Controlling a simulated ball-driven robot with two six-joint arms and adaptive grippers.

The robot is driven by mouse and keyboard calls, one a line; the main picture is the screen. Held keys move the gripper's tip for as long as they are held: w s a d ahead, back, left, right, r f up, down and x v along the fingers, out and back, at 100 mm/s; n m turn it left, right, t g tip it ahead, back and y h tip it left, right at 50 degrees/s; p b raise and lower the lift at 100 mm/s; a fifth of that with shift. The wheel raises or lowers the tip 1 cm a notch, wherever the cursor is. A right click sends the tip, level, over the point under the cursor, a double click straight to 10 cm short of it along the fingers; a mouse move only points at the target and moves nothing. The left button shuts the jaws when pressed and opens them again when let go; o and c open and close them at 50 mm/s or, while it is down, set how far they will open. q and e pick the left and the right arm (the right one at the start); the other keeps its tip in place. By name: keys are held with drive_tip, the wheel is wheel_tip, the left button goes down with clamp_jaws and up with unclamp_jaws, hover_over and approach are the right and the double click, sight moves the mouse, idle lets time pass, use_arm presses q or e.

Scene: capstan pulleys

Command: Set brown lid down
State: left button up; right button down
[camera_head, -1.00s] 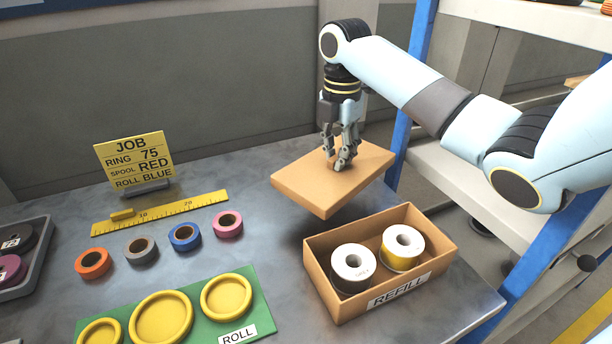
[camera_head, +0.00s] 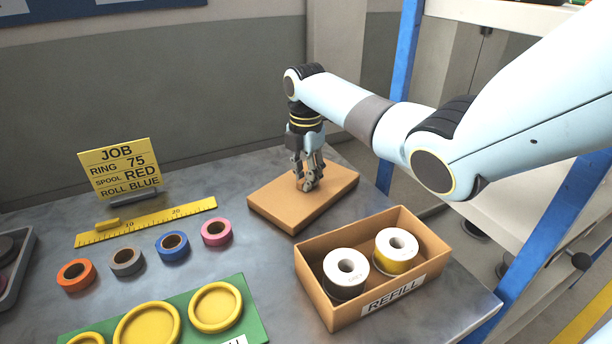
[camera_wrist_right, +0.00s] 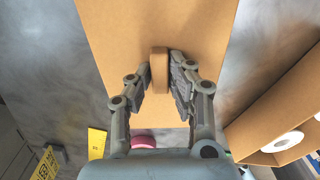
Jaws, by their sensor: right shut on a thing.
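The brown lid (camera_head: 270,205) is a flat cardboard slab at the back of the grey table, behind the open REFILL box. It looks level and low, at or very close to the table top; I cannot tell for sure that it touches. My right gripper (camera_head: 309,187) points down over its middle and is shut on the lid's small upright tab. In the right wrist view the tab (camera_wrist_right: 159,70) sits between the fingers, with the lid (camera_wrist_right: 200,30) spreading beyond them. My left gripper is not in view.
The REFILL box (camera_head: 318,297) holds two white-topped spools, (camera_head: 346,268) the left one dark-sided. Several tape rolls (camera_head: 172,245), a yellow ruler (camera_head: 150,221) and a JOB sign (camera_head: 119,168) stand left of the lid. A green ROLL board (camera_head: 255,325) lies in front. A blue shelf post (camera_head: 402,80) rises at right.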

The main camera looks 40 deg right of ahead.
drive_tip(key=shift+f, duration=0.15)
drive_tip(key=c, duration=1.2)
unclamp_jaws()
drive_tip(key=shift+r, duration=0.6)
wheel_tip(320, 180, up, 11)
drive_tip(key=shift+r+p, duration=0.1)
drive_tip(key=shift+p, duration=0.3)
